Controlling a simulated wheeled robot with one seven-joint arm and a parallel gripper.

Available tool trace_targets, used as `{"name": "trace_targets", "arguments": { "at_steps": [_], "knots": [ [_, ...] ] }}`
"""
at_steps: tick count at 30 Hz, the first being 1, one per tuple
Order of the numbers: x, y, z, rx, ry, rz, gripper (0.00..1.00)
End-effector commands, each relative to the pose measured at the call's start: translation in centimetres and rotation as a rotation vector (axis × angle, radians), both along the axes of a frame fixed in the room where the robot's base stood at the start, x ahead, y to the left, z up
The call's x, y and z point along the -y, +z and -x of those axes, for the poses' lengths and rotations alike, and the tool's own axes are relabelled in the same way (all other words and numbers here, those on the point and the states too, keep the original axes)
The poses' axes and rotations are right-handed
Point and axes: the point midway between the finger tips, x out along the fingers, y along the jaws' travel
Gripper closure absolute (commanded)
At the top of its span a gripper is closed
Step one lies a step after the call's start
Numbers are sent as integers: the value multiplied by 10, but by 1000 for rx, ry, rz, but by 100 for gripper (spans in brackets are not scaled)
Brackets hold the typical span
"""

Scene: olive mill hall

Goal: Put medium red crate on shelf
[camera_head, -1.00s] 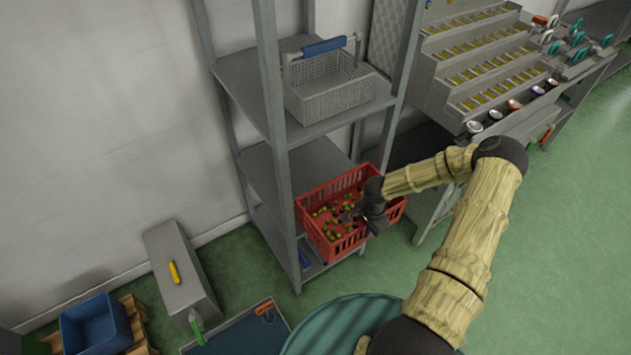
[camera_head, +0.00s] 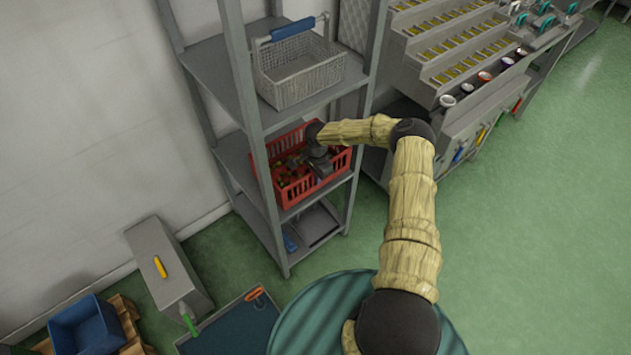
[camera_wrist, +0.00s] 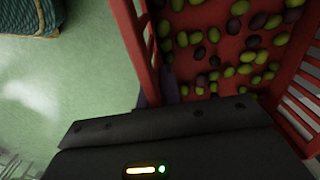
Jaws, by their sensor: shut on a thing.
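The red crate (camera_head: 322,184) holds green and dark olives and is at the middle level of the grey metal shelf (camera_head: 238,180), between its front posts. In the head view it is at least partly inside the shelf bay; whether its base rests on the board cannot be told. My gripper (camera_head: 318,165) is at the crate's near right side, shut on it. In the wrist view the crate (camera_wrist: 290,100) fills the right half, with its slatted wall running close to the gripper body (camera_wrist: 165,130). The fingertips are hidden there.
A wire basket with a blue handle (camera_head: 300,75) stands on the board above. A shallow grey tray (camera_head: 318,226) is on the lowest board. A grey block with a yellow tool (camera_head: 168,265) and a blue bin (camera_head: 88,328) stand at left. Green floor is clear at right.

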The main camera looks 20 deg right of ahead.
Motion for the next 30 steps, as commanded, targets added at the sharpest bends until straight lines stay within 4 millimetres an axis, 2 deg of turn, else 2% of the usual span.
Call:
{"name": "trace_targets", "arguments": {
  "at_steps": [14,21,30],
  "knots": [
    [-4,1,-10,4,0,-1,100],
    [-3,-31,-9,2,-1,-1,100],
    [-3,-34,-10,3,0,0,100]
  ]
}}
